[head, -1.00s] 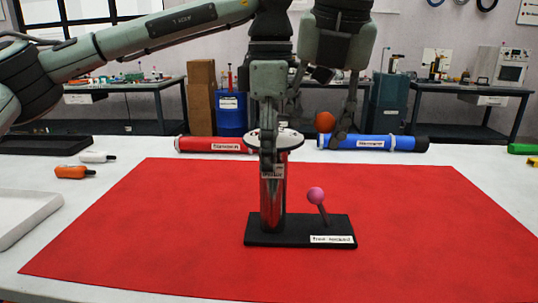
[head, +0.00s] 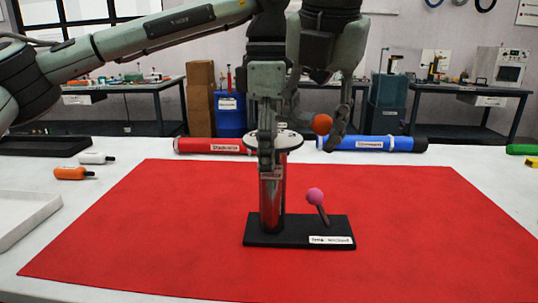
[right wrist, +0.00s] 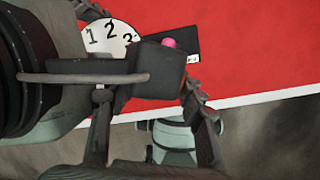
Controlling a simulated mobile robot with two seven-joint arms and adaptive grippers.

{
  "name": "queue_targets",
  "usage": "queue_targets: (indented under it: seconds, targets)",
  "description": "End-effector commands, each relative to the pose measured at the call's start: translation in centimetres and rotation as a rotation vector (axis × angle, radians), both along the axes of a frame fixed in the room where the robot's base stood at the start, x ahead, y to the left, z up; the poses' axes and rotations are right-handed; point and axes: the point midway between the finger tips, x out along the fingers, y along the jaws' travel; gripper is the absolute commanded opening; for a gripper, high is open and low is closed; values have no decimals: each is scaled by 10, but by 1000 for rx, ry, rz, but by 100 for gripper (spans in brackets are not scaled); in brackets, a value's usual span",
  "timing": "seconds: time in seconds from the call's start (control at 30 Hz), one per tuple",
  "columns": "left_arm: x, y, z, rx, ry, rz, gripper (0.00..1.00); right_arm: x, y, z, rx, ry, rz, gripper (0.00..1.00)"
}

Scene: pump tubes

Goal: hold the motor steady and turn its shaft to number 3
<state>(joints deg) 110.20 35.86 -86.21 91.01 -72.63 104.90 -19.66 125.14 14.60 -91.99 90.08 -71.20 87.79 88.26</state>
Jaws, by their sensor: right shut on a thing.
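The motor (head: 270,205) is a shiny red-and-metal cylinder standing upright on a black base (head: 285,237). Its white dial (head: 291,141) on top shows 1, 2 and a partly covered 3 in the right wrist view (right wrist: 110,35). A pink ball on a stick (head: 315,196) rises from the base and shows beyond the dial. My left gripper (head: 266,158) points down in front of the motor's upper part; its jaw opening is hidden edge-on. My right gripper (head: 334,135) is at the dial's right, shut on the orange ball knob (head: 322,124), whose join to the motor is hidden.
The red mat (head: 140,225) is clear around the base. Behind it lie a red tube (head: 210,146) and a blue tube (head: 385,143), close to my right gripper. An orange tool (head: 73,173) and a white tray (head: 25,215) are at the left.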

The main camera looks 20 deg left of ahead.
Motion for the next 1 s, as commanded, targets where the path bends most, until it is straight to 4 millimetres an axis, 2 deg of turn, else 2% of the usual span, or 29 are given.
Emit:
queue_targets:
  seconds: [0.03, 0.2, 0.57, 0.8, 1.0]
  targets:
    - [3, 5, 0, 8, -4, 20, 14, -9, 1, -9, -21, 21, -2, 10]
    - [3, 5, -1, 8, -4, 21, 15, -15, 4, -9, -22, 20, -93, 9]
    - [4, 3, -2, 6, -6, 18, 14, -17, 6, -8, -16, 19, -121, 9]
    - [4, 2, -2, 5, -5, 16, 15, -25, 11, -8, -13, 18, -235, 8]
    - [4, 1, -3, 4, -5, 14, 14, -26, 13, -7, -7, 18, -252, 8]
